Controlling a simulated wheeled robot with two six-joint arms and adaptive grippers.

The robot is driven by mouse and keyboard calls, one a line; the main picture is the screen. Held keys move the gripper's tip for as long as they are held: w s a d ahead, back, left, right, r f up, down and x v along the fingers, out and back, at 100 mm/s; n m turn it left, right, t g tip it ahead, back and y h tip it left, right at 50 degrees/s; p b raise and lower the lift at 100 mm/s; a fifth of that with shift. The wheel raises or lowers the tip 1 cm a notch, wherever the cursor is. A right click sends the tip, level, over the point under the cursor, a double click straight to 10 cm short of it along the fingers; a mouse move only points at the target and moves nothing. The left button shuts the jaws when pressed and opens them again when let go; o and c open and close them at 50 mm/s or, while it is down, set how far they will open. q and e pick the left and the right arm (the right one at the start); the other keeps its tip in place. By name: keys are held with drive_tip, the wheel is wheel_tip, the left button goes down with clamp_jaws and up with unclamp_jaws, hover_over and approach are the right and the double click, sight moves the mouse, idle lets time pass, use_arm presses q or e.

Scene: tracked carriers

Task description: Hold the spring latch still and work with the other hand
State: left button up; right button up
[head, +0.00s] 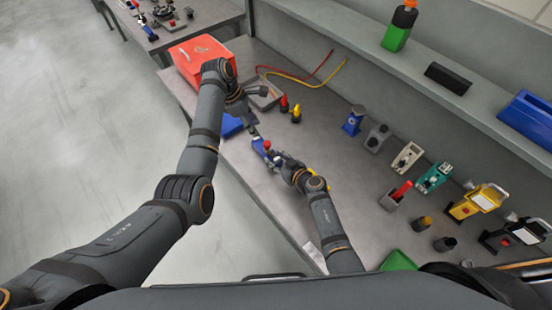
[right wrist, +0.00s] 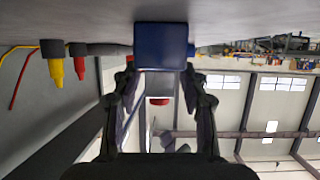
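A small blue fixture with a red knob, which I take for the spring latch (head: 259,148), stands near the table's front edge in the head view. In the right wrist view its blue block (right wrist: 160,46) fills the gap between my right fingertips, with a red part (right wrist: 158,101) below it in the picture. My right gripper (head: 277,160) is right beside the latch; whether its fingers press on the block is unclear. My left gripper (head: 252,127) points down just above and left of the latch. Its fingers are too small to read, and contact there is unclear.
A red bin (head: 190,50), a grey tray (head: 268,97) and red and yellow plugs (head: 296,114) lie beyond the grippers. Several devices, including a teal one (head: 434,177) and a yellow one (head: 474,202), line the right side under a shelf (head: 400,60). The table middle is fairly clear.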

clamp_jaws()
use_arm(q)
drive_tip(key=shift+c, duration=0.7)
drive_tip(key=s+d+f+n+h, duration=0.2)
drive_tip(key=f, duration=0.1)
drive_tip(key=s+d+f+n+h, duration=0.1)
drive_tip(key=f, duration=0.1)
drive_tip(key=shift+s, duration=0.15)
clamp_jaws()
drive_tip(key=s+d+f+n+t+h, duration=0.2)
drive_tip(key=s+f+n+h, duration=0.15)
drive_tip(key=n+h, duration=0.2)
drive_tip(key=s+a+f+n+t+h, duration=0.1)
drive_tip(key=s+a+n+t, duration=0.6)
drive_tip(key=n, duration=1.2)
drive_tip(key=shift+s+a+f+t, duration=0.15)
drive_tip(key=shift+a+t, duration=0.35)
drive_tip(key=shift+t, duration=0.5)
